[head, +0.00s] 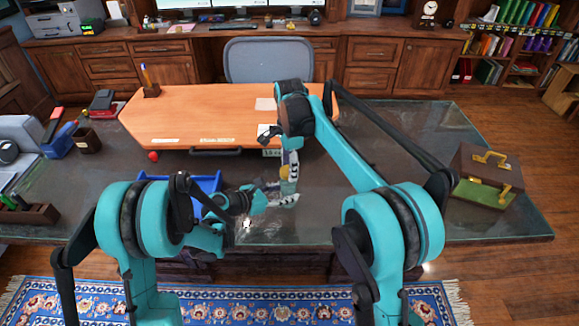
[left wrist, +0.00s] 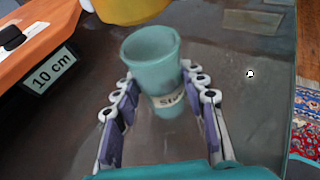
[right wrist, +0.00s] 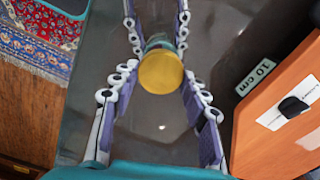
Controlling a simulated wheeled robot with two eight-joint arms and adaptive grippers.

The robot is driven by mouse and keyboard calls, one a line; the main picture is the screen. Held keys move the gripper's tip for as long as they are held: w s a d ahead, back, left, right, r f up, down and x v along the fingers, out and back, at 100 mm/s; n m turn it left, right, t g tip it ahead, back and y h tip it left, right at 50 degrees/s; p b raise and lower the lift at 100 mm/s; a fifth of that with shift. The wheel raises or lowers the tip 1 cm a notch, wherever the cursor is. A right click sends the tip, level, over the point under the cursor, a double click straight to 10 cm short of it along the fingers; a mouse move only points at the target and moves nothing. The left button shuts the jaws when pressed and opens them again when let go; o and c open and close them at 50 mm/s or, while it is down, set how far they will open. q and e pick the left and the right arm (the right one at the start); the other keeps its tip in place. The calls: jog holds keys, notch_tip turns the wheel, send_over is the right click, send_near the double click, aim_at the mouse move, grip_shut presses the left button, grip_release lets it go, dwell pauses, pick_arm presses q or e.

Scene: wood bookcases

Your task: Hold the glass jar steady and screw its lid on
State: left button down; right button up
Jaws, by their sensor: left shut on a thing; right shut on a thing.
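The glass jar (left wrist: 152,62) is teal, see-through and has a label low on its side. In the left wrist view it stands between the fingers of my left gripper (left wrist: 160,92), which is shut on it, with its mouth uncovered. The yellow lid (right wrist: 160,73) is between the fingers of my right gripper (right wrist: 160,85), shut on it. The lid also shows at the top of the left wrist view (left wrist: 130,8), apart from the jar and above its mouth. In the head view the lid (head: 284,172) is small, and the jar is mostly hidden by the left fingers.
An orange board (head: 200,110) with a 10 cm tag (right wrist: 256,77) lies on the dark glass-topped desk (head: 400,130) close by. A blue tray (head: 207,184) is beside my left arm. The desk's front right is clear.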

aim_at(288, 193)
jog(key=shift+f, duration=0.9)
jog(key=shift+f, duration=0.55)
jog(key=m, duration=0.7)
jog(key=shift+s, duration=0.15)
jog(key=m, duration=0.6)
jog(key=shift+m, duration=0.4)
jog(key=o, duration=1)
jog(key=shift+o, duration=0.2)
